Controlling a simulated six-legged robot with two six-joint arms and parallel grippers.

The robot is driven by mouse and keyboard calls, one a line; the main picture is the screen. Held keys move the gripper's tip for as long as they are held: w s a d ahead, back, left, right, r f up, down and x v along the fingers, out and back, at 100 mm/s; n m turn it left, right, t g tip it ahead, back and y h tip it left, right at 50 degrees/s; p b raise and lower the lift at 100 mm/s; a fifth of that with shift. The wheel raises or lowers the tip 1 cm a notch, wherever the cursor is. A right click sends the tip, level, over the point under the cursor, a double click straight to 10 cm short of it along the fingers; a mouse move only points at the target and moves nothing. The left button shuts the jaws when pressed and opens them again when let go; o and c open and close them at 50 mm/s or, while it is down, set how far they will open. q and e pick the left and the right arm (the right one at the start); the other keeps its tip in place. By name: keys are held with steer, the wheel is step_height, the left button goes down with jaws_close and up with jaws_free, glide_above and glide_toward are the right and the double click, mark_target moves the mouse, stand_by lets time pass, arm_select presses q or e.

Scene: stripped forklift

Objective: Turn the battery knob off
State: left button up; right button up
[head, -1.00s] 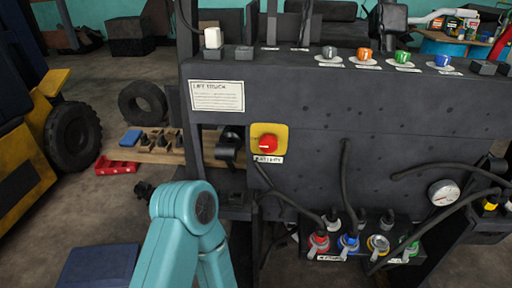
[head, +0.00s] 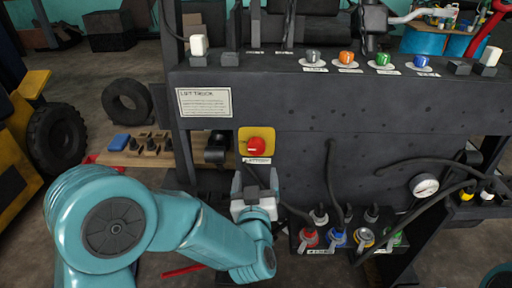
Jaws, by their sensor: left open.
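The red battery knob (head: 257,146) sits on a yellow square plate (head: 243,135) on the dark front panel of the forklift. A white label (head: 257,161) is just below it. My left arm comes in from the lower left. My left gripper (head: 256,180) is just below the knob and label in the picture, open, its fingers pointing at the panel. I see nothing between the fingers, and I cannot tell how far they are from the panel. The knob is in full view. My right gripper is not in view.
A row of coloured knobs (head: 346,58) lines the panel top. Black hoses (head: 333,180) run down to coloured connectors (head: 337,236) at the lower middle. A gauge (head: 424,186) is at the right.

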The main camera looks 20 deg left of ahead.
mark_target(257, 150)
arm_select(q)
steer(key=p+x, duration=0.3)
steer(key=x, duration=0.8)
steer(key=shift+a, duration=0.15)
steer(key=shift+w+f, duration=0.1)
steer(key=shift+c, duration=0.3)
steer(key=c, duration=1)
